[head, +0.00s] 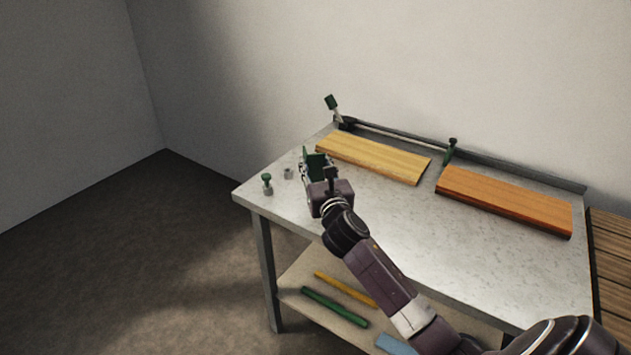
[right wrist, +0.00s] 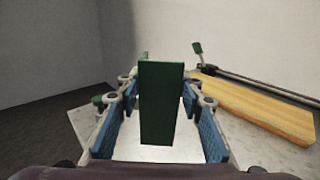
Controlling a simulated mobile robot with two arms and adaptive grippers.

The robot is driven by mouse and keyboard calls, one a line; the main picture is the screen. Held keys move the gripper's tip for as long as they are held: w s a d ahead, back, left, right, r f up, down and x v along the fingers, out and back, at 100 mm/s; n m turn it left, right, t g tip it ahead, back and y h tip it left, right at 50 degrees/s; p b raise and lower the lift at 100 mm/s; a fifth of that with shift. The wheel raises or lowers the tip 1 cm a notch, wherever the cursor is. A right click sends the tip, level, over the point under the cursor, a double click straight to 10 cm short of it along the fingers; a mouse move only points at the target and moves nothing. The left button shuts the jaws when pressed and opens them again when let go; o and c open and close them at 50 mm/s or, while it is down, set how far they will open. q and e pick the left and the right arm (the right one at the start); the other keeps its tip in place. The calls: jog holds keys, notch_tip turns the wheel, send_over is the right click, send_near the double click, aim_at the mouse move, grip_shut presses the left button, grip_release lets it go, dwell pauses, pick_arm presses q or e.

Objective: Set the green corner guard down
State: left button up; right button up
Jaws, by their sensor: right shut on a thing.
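The green corner guard (head: 315,160) is held in my right gripper (head: 319,171), over the left part of the grey worktable (head: 410,225). In the right wrist view the guard (right wrist: 161,105) stands upright between the blue-padded fingers, with the pale tabletop behind its lower end. The right gripper is shut on it. I cannot tell whether the guard touches the tabletop. The fingers hide part of it in the head view. My left gripper is not in view.
A light wooden board (head: 373,158) lies just right of the gripper, and an orange-brown board (head: 505,198) farther right. A clamp bar (head: 400,139) runs along the back edge. A small green-topped knob (head: 267,182) and a grey piece (head: 288,173) stand at left. The table's front is clear.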

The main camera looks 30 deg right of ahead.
aim_at(316, 178)
notch_tip(316, 178, down, 5)
jog(key=shift+r+b, duration=0.2)
jog(key=shift+b, duration=0.25)
jog(key=o, duration=1.2)
jog(key=shift+f, duration=0.1)
jog(key=shift+c, duration=0.2)
jog(key=shift+r, duration=0.2)
jog(key=v, duration=1.2)
